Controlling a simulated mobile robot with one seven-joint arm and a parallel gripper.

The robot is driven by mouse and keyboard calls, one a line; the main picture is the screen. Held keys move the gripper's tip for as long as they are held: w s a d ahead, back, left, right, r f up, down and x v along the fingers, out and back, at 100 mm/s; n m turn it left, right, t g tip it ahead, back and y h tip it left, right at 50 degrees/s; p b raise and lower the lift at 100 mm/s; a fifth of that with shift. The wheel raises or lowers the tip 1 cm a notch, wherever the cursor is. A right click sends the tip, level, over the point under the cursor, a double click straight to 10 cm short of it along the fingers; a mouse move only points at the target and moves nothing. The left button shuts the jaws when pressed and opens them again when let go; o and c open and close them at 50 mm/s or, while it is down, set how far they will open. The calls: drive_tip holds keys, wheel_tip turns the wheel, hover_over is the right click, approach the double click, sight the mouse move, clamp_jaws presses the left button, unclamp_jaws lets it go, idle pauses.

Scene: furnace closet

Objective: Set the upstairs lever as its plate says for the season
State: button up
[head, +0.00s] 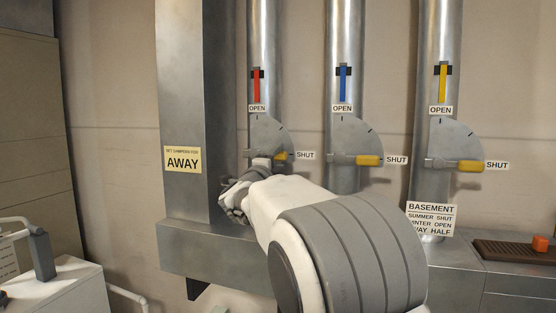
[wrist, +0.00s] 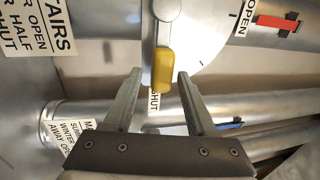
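The upstairs lever is on the red-tab duct. Its yellow handle (head: 281,156) lies level at the SHUT label (head: 305,155). In the wrist view the yellow handle (wrist: 164,72) is between the fingertips of my gripper (wrist: 160,76), which is open with gaps beside the handle. A yellow sign (head: 183,160) reads "SET DAMPERS FOR AWAY". My arm hides this plate in the head view.
The blue-tab duct's lever (head: 369,160) and the basement lever (head: 470,166) also point to SHUT. The basement plate (head: 432,219) is at right. Another plate (wrist: 76,132) is partly hidden in the wrist view. An orange block (head: 540,247) sits on a brown mat (head: 508,254).

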drive_tip(key=shift+s, duration=0.1)
drive_tip(key=p+v, duration=0.1)
drive_tip(key=v, duration=1.6)
drive_tip(key=shift+a, duration=0.1)
